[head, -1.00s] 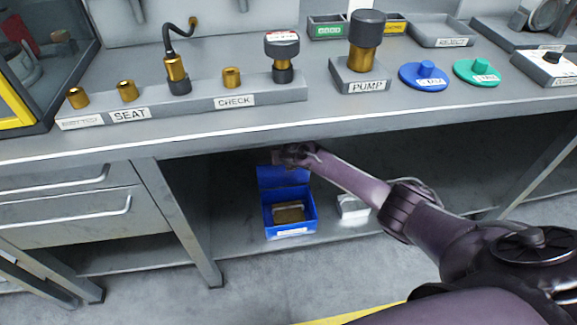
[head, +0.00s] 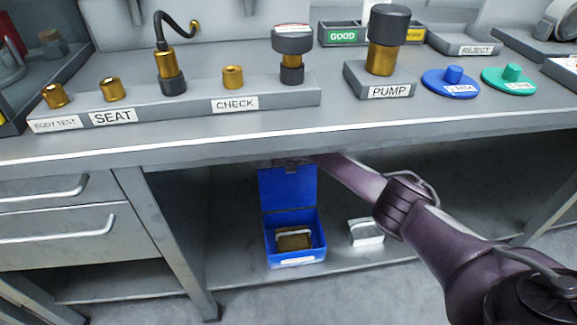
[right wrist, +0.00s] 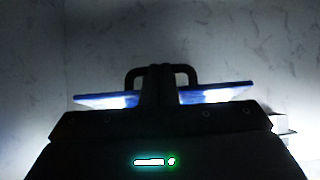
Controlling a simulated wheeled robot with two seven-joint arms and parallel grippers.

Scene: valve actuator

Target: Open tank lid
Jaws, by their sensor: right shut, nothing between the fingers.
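The blue tank (head: 295,260) stands on the shelf under the workbench. Its blue lid (head: 288,188) is raised and stands up at the back of the open box. A brown-gold block with a pale bar (head: 294,239) lies inside. My right arm reaches in from the right, and my right gripper (head: 291,162) is at the lid's top edge, mostly hidden under the bench edge. In the right wrist view the dark, shut gripper (right wrist: 160,82) is in front of the lid (right wrist: 215,93) and a dark handle loop (right wrist: 186,74). Contact cannot be told. My left gripper is out of view.
A small white-grey block (head: 366,232) sits on the shelf right of the tank. The bench front edge (head: 230,148) hangs over the shelf. Drawers (head: 60,230) stand at left. The bench top carries a brass-fitting rack (head: 190,103), a pump (head: 388,55) and coloured discs.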

